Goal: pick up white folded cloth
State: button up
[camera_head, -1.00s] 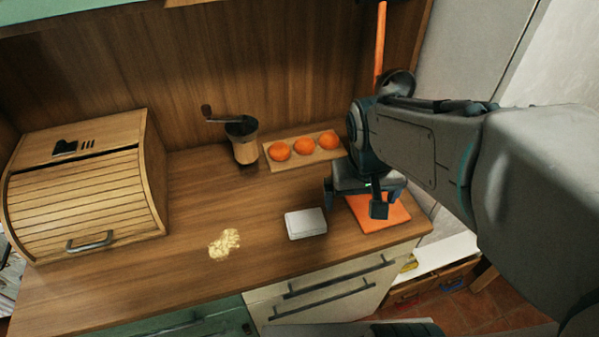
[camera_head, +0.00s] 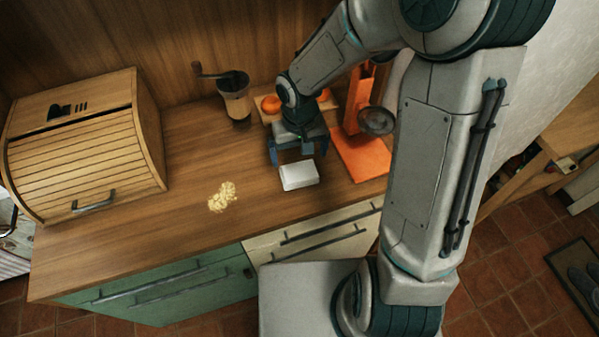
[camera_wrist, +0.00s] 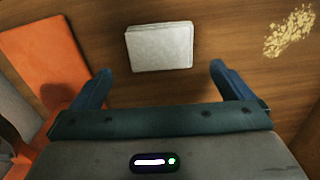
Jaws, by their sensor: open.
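The white folded cloth (camera_head: 299,175) lies flat on the wooden counter, left of the orange scale's base. In the wrist view the cloth (camera_wrist: 160,47) is whole and unobstructed, ahead of the fingertips and roughly between their lines. My gripper (camera_head: 299,158) is above the counter, just behind the cloth in the head view. Its two fingers are spread and empty, as the wrist view of the gripper (camera_wrist: 160,82) also shows. No contact with the cloth is visible.
An orange device (camera_head: 361,150) with a flat base stands close right of the cloth. A board with oranges (camera_head: 271,104) is partly hidden behind my gripper. A coffee grinder (camera_head: 236,98), a bread box (camera_head: 85,150) and pale crumbs (camera_head: 222,197) are to the left. Counter between crumbs and cloth is clear.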

aim_at(299, 171)
jog(key=shift+f, duration=3.7)
jog(key=shift+s, duration=0.1)
jog(key=shift+c, duration=0.3)
jog(key=c, duration=0.8)
